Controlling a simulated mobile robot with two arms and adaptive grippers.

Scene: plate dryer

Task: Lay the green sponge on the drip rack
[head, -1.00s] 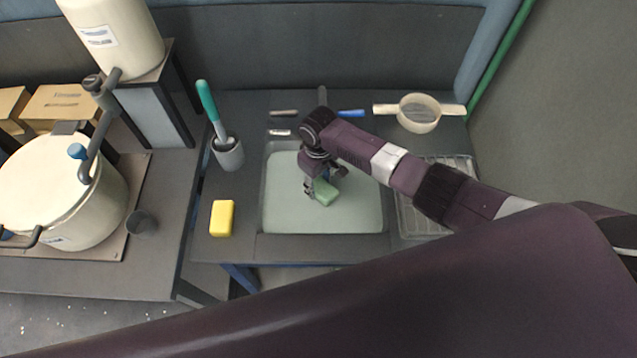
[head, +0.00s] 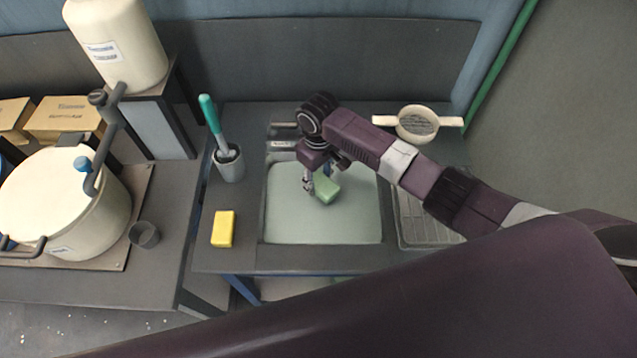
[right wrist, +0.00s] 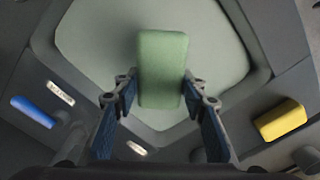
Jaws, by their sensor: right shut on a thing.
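The green sponge (head: 326,190) is over the pale green sink basin (head: 290,222) in the head view. My right gripper (head: 314,188) is shut on it. In the right wrist view the green sponge (right wrist: 162,68) sits between the two fingers of my right gripper (right wrist: 158,88), which touch its sides near the lower end. I cannot tell how high it is above the basin floor. The drip rack (head: 428,232) is the wire tray to the right of the basin, partly hidden by my right arm. My left gripper is not in view.
A yellow sponge (head: 223,229) lies left of the basin, below a grey cup (head: 229,164) with a green-handled brush. A strainer (head: 417,124) with two handles stands behind the rack. A large pot (head: 62,205) is at far left.

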